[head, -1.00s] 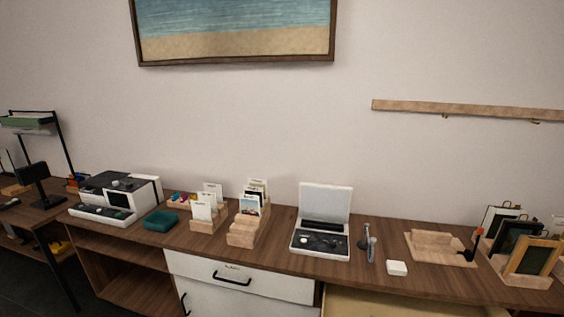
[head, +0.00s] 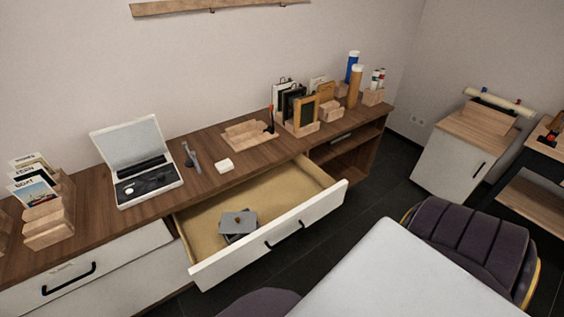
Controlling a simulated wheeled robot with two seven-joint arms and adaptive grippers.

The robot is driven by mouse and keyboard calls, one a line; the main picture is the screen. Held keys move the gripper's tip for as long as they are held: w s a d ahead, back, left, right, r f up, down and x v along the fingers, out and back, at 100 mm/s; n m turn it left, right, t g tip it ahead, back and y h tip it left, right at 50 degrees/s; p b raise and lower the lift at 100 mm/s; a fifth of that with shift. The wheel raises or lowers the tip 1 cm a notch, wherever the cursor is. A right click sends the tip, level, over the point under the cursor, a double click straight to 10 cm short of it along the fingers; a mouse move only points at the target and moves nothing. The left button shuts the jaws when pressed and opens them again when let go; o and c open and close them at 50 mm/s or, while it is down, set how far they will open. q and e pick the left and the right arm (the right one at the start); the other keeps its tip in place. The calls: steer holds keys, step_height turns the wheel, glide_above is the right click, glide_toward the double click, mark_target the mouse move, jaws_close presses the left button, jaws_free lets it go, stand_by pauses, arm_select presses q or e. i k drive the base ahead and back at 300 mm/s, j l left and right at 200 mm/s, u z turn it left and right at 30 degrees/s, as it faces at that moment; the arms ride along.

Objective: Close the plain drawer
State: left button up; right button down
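In the head view an open drawer (head: 272,240) is pulled out of the long wooden sideboard (head: 228,143). Its white front shows no label that I can make out and has a black handle (head: 284,234). A grey object (head: 237,222) lies inside it on the tan bottom. To its left is a shut white drawer (head: 90,266) with a black handle and a small mark on its front. Neither of my grippers shows in this view.
A purple chair (head: 470,240) and a white table top (head: 400,275) stand in front, to the right of the open drawer. A white open case (head: 140,172) and several wooden holders stand on the sideboard. Dark floor shows between drawer and chair.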

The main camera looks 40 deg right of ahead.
mark_target(289, 196)
steer(key=i+l+z, duration=0.15)
steer(key=z, duration=1.05)
